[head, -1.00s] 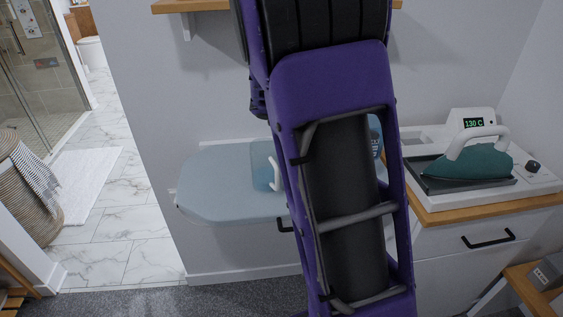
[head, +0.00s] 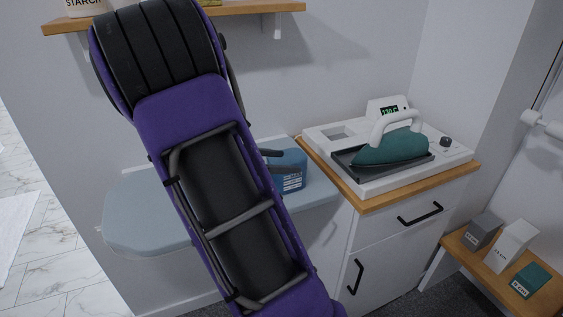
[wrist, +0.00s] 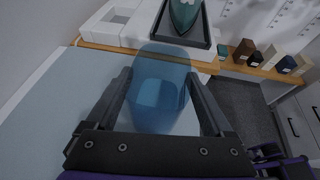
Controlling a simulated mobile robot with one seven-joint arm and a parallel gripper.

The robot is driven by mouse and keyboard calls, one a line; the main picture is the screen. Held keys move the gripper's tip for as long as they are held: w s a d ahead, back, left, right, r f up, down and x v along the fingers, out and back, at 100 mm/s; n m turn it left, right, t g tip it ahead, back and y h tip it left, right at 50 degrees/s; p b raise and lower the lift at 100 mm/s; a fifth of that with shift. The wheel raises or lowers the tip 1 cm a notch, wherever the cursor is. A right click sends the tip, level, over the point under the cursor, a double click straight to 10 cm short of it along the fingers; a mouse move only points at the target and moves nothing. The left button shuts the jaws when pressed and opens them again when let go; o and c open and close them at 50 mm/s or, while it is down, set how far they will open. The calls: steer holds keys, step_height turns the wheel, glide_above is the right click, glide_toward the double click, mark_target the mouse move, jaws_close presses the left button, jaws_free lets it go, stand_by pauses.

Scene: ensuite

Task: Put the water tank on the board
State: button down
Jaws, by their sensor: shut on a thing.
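The water tank (wrist: 158,95) is a see-through blue container, between the fingers of my gripper (wrist: 160,84) in the wrist view. My gripper is shut on it. I cannot tell whether the tank touches the board.
A white iron station (head: 350,140) with a teal iron (head: 392,146) sits on the wood-topped cabinet (head: 400,215). A low wooden shelf (head: 500,275) with small boxes is at right. A wall shelf (head: 240,12) hangs above.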

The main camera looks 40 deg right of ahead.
steer(key=shift+f, duration=0.1)
jaws_free()
steer(key=shift+a+r, duration=0.25)
steer(key=p+v, duration=0.1)
steer(key=v, duration=1)
steer(key=shift+a+p, duration=0.25)
steer(key=shift+p, duration=0.05)
steer(key=shift+r, duration=0.1)
